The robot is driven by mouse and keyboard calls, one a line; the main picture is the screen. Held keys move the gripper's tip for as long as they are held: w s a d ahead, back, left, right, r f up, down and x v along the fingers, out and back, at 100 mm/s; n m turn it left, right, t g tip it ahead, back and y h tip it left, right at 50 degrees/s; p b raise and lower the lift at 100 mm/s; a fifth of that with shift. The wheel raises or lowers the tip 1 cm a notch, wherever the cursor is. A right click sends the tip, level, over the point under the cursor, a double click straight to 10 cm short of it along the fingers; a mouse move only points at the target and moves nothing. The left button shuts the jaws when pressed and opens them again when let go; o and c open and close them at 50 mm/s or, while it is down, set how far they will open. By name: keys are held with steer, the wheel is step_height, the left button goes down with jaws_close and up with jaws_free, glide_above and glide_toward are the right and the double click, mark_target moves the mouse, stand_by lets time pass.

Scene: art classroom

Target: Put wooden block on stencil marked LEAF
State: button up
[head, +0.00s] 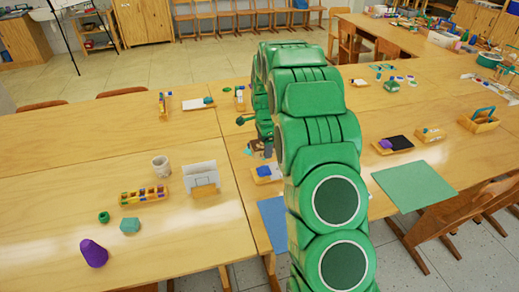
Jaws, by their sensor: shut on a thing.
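My gripper (266,146) is low over the middle table, just left of my large green arm, which partly covers it. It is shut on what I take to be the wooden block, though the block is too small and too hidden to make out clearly. Small tan and teal flat pieces lie on the table right beside and under the gripper. They may be stencils, but no lettering can be read, so I cannot tell which is LEAF.
A tray with a blue item (267,174) lies just below the gripper. The left table holds a white cup (161,165), a paper holder (203,188), a block tray (144,195) and a purple shape (93,253). A green mat (414,187) lies at right.

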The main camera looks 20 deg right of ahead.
steer(key=shift+w+d+f, duration=0.25)
steer(key=shift+w+f, duration=1.25)
steer(key=shift+w, duration=0.4)
steer(key=shift+w+d+f, duration=0.3)
steer(key=shift+w+f, duration=1.2)
steer(key=shift+w, duration=0.35)
steer(key=shift+w+d+f, duration=0.25)
steer(key=shift+w+f, duration=1.25)
steer(key=shift+w, duration=0.4)
steer(key=shift+w+f, duration=0.1)
steer(key=shift+f, duration=1.35)
steer(key=shift+f, duration=0.1)
steer(key=o, duration=1.1)
